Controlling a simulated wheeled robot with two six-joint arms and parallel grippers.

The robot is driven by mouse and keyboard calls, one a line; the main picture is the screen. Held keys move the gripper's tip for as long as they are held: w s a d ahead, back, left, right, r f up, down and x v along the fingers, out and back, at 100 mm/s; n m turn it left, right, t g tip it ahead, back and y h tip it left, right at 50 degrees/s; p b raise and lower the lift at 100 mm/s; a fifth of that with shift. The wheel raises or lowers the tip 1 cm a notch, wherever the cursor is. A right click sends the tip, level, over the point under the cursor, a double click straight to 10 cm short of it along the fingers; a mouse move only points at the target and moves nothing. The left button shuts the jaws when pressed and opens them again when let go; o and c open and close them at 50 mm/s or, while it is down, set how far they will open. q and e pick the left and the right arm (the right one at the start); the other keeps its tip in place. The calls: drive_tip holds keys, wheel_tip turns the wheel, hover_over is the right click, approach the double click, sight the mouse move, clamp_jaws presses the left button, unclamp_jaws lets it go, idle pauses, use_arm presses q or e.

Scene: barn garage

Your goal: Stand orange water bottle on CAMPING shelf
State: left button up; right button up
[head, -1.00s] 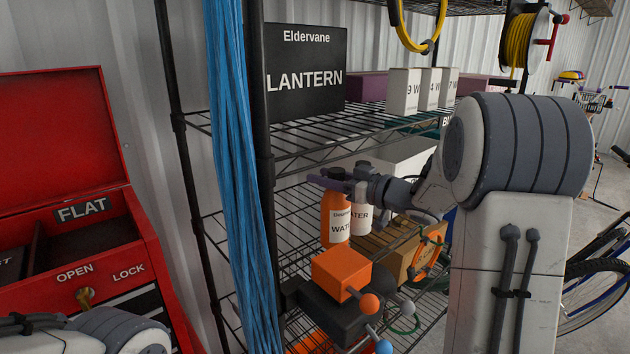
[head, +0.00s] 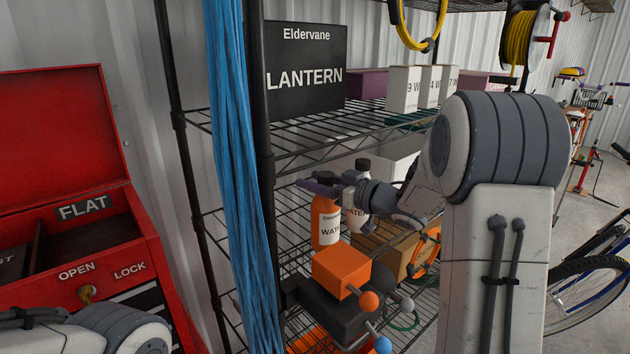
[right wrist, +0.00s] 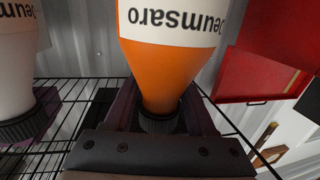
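The orange water bottle (head: 325,222) is upright at the lower shelf (head: 290,190), left of the white water bottle (head: 354,213). My right gripper (head: 322,186) is around its neck, just below the dark cap. In the right wrist view the orange bottle (right wrist: 165,70) appears upside down between the two fingers, which are close against its neck and shoulder. The white bottle (right wrist: 18,70) stands apart from it. The bottle's base is hidden behind an orange box, so I cannot tell whether it touches the wire. No CAMPING label is readable. My left gripper is out of view.
The orange box (head: 341,270) stands in front of the bottles. A brown carton (head: 385,245) is to the right. Blue cords (head: 236,190) hang beside the black shelf post (head: 260,130). The upper shelf carries a black LANTERN box (head: 305,75). A red toolbox (head: 65,150) is at left.

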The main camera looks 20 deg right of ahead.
drive_tip(key=shift+o, duration=0.6)
drive_tip(key=shift+r, duration=0.2)
drive_tip(key=b+v, duration=0.2)
drive_tip(key=v, duration=1)
